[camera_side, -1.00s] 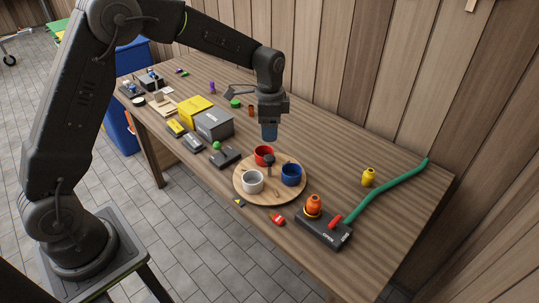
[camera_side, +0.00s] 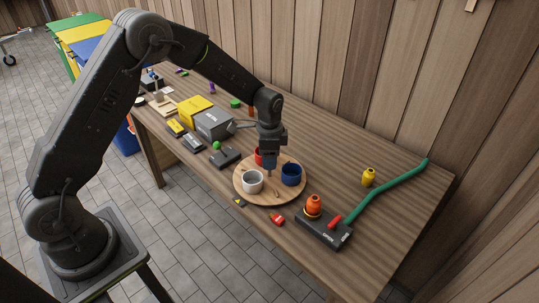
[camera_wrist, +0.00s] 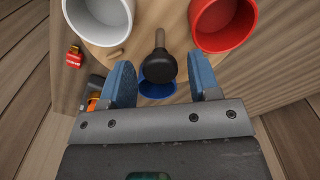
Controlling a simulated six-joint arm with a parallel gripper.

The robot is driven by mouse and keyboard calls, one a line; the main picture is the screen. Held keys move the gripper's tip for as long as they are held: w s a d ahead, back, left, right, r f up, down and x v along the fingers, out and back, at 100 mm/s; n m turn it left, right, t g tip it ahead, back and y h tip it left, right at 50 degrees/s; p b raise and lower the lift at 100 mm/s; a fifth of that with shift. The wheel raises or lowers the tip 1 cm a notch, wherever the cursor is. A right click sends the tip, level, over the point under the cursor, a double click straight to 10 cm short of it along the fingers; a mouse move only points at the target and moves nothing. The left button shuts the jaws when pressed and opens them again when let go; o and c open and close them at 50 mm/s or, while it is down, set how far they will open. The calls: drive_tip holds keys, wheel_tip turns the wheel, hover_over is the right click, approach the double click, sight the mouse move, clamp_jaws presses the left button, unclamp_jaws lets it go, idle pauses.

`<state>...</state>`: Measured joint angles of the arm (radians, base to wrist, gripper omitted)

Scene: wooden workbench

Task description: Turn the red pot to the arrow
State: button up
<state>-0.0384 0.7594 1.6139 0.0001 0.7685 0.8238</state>
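A round wooden turntable (camera_side: 270,200) lies on the bench with a red pot (camera_side: 258,157), a white pot (camera_side: 252,182) and a blue pot (camera_side: 291,175) on it. The red pot is at the back left, partly hidden behind my gripper (camera_side: 269,168); it also shows at upper right in the wrist view (camera_wrist: 222,22). A dark round-topped knob (camera_wrist: 158,67) stands at the turntable's middle. In the wrist view my blue fingers are apart, one on each side of the knob, with visible gaps. A small dark tile with a yellow triangular mark (camera_side: 240,202) lies by the turntable's front edge.
A red item (camera_side: 277,219) lies close in front of the turntable. Grey (camera_side: 213,124) and yellow (camera_side: 196,109) boxes stand at left. The bench behind the turntable is mostly clear.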

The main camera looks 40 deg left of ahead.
clamp_jaws()
idle(0.3)
drive_tip(key=shift+n, duration=3.1)
drive_tip(key=shift+r+n, duration=0.1)
drive_tip(key=shift+n, duration=8.8)
